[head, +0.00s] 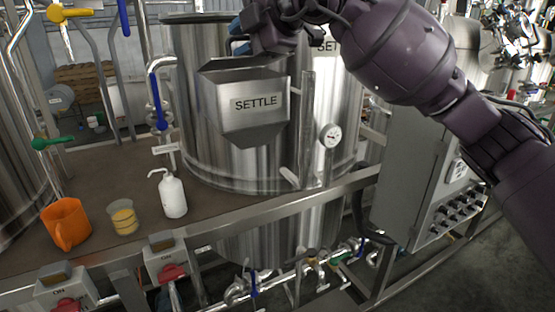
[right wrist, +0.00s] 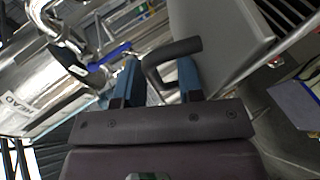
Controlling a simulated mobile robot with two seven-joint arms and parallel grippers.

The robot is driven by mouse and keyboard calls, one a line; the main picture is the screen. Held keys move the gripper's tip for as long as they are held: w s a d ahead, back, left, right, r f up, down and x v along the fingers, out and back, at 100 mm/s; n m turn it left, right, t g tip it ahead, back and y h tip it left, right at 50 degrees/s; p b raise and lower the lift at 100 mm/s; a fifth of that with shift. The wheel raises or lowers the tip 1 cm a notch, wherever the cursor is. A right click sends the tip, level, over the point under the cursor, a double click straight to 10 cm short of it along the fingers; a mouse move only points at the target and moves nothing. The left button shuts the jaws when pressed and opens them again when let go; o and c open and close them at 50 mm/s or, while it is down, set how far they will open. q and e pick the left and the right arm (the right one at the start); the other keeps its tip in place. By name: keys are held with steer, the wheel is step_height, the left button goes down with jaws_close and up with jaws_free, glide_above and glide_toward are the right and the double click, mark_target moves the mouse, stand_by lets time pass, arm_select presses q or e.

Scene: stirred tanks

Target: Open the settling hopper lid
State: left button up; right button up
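The steel settling hopper (head: 255,122), labelled SETTLE, is fixed to the front of a large steel tank. Its lid (head: 238,66) shows as a grey top surface, partly hidden behind my right gripper (head: 240,45); it looks down, but its exact angle is hard to tell. In the right wrist view, a dark bent handle (right wrist: 174,49) reaches between the two blue fingers of my right gripper (right wrist: 160,78). The fingers stand apart with a visible gap beside the handle. A grey panel (right wrist: 215,25) lies just beyond the handle. My left gripper is not in view.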

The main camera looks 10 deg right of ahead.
mark_target(252, 59)
steer(key=f+b, duration=0.1)
steer(key=f+t+y+b, duration=0.1)
steer(key=s+f+t+b, duration=0.1)
steer(key=b, duration=0.1)
steer(key=shift+d+f+n, duration=0.15)
steer(key=shift+d+n, duration=0.1)
steer(key=shift+n, duration=0.15)
steer(key=f+v, duration=0.1)
steer(key=v, duration=1)
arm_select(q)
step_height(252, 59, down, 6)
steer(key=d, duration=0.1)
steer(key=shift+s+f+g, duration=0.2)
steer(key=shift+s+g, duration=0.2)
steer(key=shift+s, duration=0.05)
arm_select(e)
step_height(252, 59, down, 14)
steer(key=a+n+g+y, duration=0.1)
steer(key=n+g+y, duration=0.1)
steer(key=g+y, duration=0.4)
steer(key=shift+a+f+n+y, duration=0.25)
steer(key=shift+a+n+y, duration=0.05)
steer(key=shift+y, duration=0.3)
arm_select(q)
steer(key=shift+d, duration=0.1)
arm_select(e)
steer(key=shift+n, duration=0.3)
